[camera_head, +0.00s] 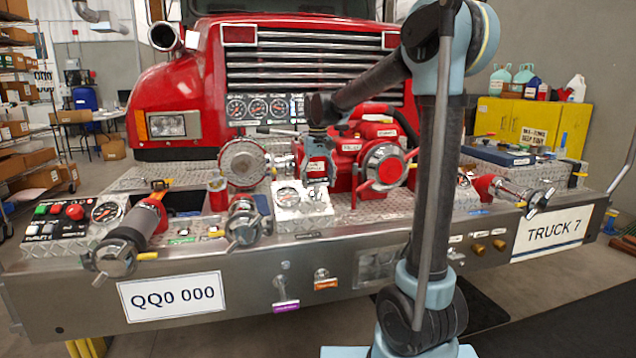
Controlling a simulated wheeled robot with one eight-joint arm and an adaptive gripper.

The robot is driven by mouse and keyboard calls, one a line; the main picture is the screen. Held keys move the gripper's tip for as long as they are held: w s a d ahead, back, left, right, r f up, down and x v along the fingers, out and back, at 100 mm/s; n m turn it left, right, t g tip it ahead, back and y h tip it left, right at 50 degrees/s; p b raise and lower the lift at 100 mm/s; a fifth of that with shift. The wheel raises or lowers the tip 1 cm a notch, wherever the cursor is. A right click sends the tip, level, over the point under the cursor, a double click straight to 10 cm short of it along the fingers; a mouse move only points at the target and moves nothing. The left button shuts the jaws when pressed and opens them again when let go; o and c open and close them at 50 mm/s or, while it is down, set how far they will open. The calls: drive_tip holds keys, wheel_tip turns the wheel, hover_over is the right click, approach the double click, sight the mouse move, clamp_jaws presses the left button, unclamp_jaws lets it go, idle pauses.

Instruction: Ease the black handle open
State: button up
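My gripper (318,178) points down over the middle of the bumper deck, in front of the red pump (348,150). Its fingers are small and blend with the parts behind, so I cannot tell if they are open or shut. A dark lever-like bar (278,131) reaches left from near my wrist, above the round silver cap (243,162); it may be the black handle, but I cannot be sure. I cannot tell whether my gripper touches it. A white gauge box (302,208) sits just below my gripper.
A control panel (62,222) stands at far left. The red truck grille rises behind. My arm hides part of the right side.

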drive_tip(key=c, duration=0.3)
drive_tip(key=shift+s+d+r, duration=0.15)
drive_tip(key=shift+s+r, duration=0.25)
drive_tip(key=shift+r, duration=0.3)
drive_tip(key=shift+s+d+r, duration=0.1)
drive_tip(key=shift+s+r, duration=0.3)
drive_tip(key=shift+r, duration=0.25)
drive_tip(key=shift+s+d+r, duration=0.15)
drive_tip(key=shift+s+r, duration=0.25)
drive_tip(key=shift+r, duration=0.3)
drive_tip(key=o, duration=1.5)
drive_tip(key=shift+s+r, duration=0.1)
wheel_tip(320, 180, up, 12)
drive_tip(key=shift+d, duration=0.1)
